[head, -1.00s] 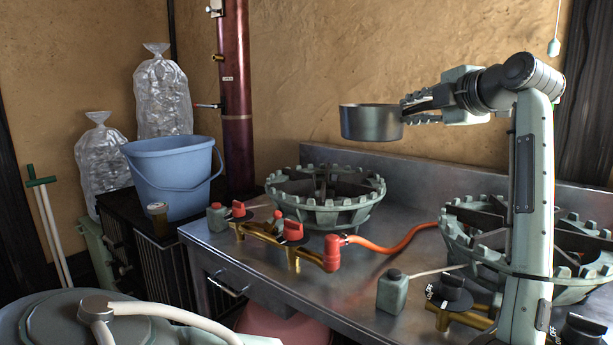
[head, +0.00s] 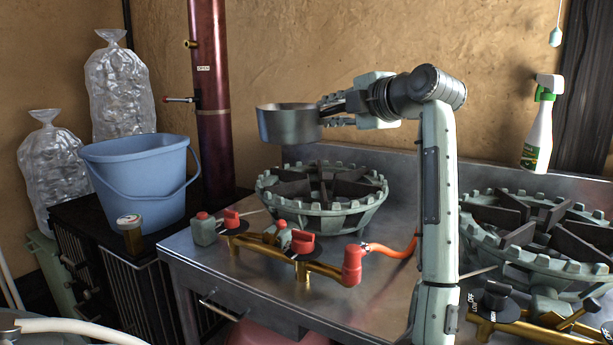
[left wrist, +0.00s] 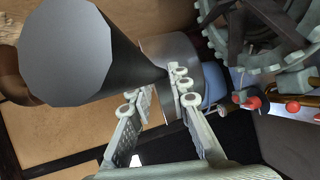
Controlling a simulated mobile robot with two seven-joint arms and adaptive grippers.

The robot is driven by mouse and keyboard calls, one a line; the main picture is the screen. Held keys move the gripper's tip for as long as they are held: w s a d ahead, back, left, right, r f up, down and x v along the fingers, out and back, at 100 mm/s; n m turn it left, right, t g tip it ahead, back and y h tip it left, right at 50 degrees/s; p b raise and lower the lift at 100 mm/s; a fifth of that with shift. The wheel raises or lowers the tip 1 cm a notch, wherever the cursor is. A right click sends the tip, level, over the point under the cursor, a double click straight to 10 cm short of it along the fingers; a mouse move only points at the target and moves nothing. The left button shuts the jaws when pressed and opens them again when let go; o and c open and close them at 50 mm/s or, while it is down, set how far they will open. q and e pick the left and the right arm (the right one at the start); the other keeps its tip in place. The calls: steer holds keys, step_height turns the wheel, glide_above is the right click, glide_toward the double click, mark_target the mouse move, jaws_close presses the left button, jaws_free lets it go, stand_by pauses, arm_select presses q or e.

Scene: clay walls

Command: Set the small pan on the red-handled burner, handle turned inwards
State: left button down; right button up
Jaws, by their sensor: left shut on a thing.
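The small grey metal pan (head: 288,125) is held level in the air, above the back left of the red-handled burner in the head view. My left gripper (head: 328,112) is shut on the pan's handle, right of the bowl. In the left wrist view the dark handle (left wrist: 85,55) runs between the fingers (left wrist: 158,90), and the pan's bowl (left wrist: 180,55) lies beyond them. The red-handled burner (head: 322,213) is a green toothed ring with dark bars, empty. Its red handles (head: 302,243) sit on a brass pipe in front. My right gripper is not in view.
A second burner (head: 540,245) with black knobs (head: 496,293) stands at the right. An orange hose (head: 402,247) runs between them. A blue bucket (head: 140,180) and a jar (head: 131,235) stand left, a spray bottle (head: 539,135) far right. A steel backsplash (head: 410,175) runs behind the burners.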

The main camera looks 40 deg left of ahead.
arm_select(q)
steer(key=shift+a, duration=0.2)
steer(key=shift+w+f, duration=0.1)
steer(key=shift+w, duration=0.1)
steer(key=shift+w+a+f, duration=0.15)
steer(key=shift+w+f, duration=2.5)
steer(key=shift+w, duration=0.1)
steer(key=shift+w+a+f, duration=0.1)
steer(key=shift+w+f, duration=2.55)
steer(key=shift+w, duration=0.1)
steer(key=shift+f, duration=0.1)
steer(key=c, duration=1.7)
jaws_free()
steer(key=shift+f, duration=0.15)
steer(key=shift+c, duration=0.2)
steer(key=o, duration=0.3)
steer(key=v, duration=1.2)
